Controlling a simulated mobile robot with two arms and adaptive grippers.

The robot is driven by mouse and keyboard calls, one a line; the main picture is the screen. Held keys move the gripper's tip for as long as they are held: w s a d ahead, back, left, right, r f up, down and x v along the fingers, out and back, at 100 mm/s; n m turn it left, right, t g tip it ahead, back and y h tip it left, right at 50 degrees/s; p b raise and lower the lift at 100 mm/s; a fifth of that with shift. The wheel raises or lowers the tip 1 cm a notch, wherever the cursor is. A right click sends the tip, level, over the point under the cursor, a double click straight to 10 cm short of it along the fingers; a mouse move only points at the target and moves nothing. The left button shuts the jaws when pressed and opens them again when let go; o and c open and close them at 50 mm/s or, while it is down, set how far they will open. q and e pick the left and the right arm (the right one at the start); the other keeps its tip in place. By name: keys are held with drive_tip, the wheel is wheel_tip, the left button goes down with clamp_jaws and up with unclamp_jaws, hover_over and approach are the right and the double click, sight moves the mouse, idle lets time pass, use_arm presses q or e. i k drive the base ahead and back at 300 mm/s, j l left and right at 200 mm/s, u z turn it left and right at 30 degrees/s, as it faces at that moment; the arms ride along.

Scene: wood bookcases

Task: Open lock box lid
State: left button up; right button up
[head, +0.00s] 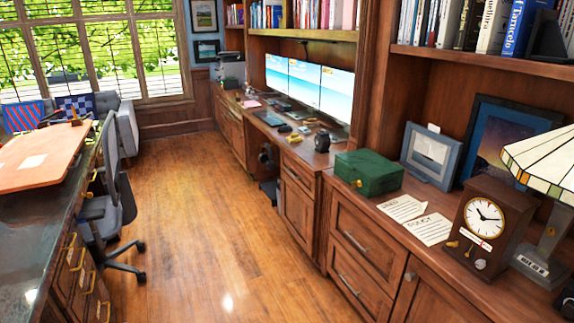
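A green lock box (368,172) sits on the wooden counter at the right, near the counter's front edge. Its lid looks shut. A small brass-coloured piece (356,184) shows low on its front side, too small to make out well. Neither of my grippers shows in the head view.
Papers (428,228), a clock (484,218), a lamp (548,175) and picture frames (429,155) stand right of the box. Monitors (308,82) stand farther back. An office chair (104,205) and a desk (45,165) are at left. The floor (200,215) between is clear.

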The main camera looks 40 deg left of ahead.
sight(371, 164)
drive_tip(key=u, duration=1)
drive_tip(key=i+j, duration=0.15)
drive_tip(key=i, duration=0.15)
drive_tip(key=i+j+z, duration=0.1)
drive_tip(key=i, duration=0.2)
